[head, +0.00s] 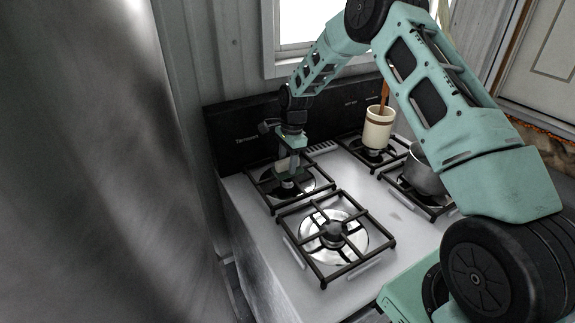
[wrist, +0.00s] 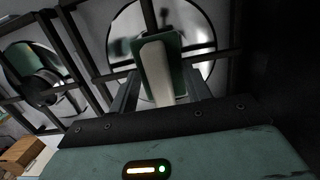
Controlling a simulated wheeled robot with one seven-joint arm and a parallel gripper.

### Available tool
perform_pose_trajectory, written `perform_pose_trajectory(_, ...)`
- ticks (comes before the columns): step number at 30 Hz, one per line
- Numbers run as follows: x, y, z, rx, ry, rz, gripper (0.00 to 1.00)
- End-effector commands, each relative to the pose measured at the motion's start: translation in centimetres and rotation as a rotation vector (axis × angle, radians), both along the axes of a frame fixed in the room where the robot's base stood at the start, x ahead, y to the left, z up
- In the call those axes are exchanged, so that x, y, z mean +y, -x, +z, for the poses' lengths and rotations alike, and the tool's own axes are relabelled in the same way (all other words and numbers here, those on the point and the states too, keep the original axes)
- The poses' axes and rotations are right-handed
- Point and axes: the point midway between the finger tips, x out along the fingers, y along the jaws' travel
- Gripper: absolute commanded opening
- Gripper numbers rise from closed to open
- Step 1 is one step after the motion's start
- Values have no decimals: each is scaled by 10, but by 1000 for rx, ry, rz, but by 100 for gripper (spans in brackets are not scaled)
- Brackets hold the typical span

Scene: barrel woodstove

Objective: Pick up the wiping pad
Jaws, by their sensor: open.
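The wiping pad (wrist: 160,70) is a small block with a pale face and a green side. In the wrist view it stands out beyond my gripper (wrist: 161,88), in line with the gap between the two dark fingers. The jaws are open and no grip on the pad shows. In the head view my gripper (head: 288,168) points down over the back left burner. The pad (head: 282,165) shows small there, partly covered by the gripper. I cannot tell whether the fingers touch it.
A stove (head: 257,223) with black grates lies below. The front burner grate (head: 333,232) is empty. A cream cup (head: 378,128) with a wooden utensil stands on the back right burner, and a grey pot (head: 424,177) on the right one. A dark back panel (head: 240,140) rises close behind my gripper.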

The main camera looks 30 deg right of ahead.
Motion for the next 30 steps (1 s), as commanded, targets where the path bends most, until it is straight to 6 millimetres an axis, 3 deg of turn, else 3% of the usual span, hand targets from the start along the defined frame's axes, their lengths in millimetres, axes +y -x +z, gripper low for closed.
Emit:
perform_pose_trajectory(5, 0, 0, -1, 0, 0, 0, 48)
perform_pose_trajectory(11, 0, 0, 0, 0, 0, 0, 0)
perform_pose_trajectory(22, 0, -1, 6, -2, 1, 0, 0)
perform_pose_trajectory(30, 0, -1, 53, -6, 1, 0, 0)
